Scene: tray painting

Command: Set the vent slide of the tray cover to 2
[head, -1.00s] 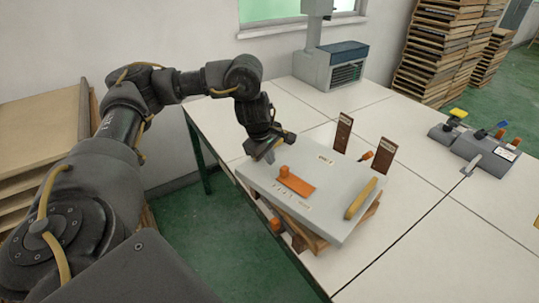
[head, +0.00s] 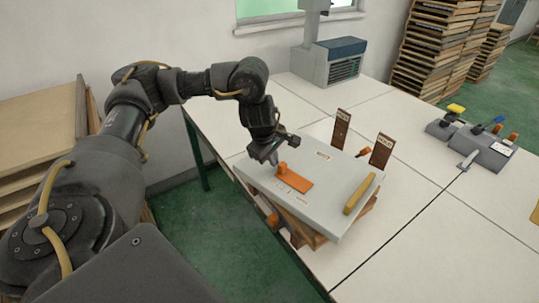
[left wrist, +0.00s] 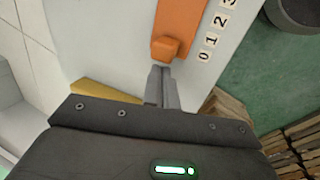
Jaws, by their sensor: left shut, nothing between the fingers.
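The grey tray cover (head: 325,205) lies flat on a wooden tray (head: 318,238) near the table's front edge. Its orange vent slide (head: 297,181) has a raised knob (head: 283,168) at the end towards my left gripper (head: 272,160). In the left wrist view the knob (left wrist: 165,48) lies about level with the 0 mark (left wrist: 204,57); the marks 1, 2 and 3 run on away from my fingers. My left gripper (left wrist: 161,72) is shut and empty, its tips right beside the knob's outer end. I cannot tell whether they touch it. My right gripper is not in view.
A yellow bar handle (head: 360,194) lies on the cover's right side. Two brown upright plates (head: 341,128) (head: 382,151) stand behind the cover. A grey heater-like box (head: 330,62) is at the back. Grey devices (head: 485,150) stand at the right.

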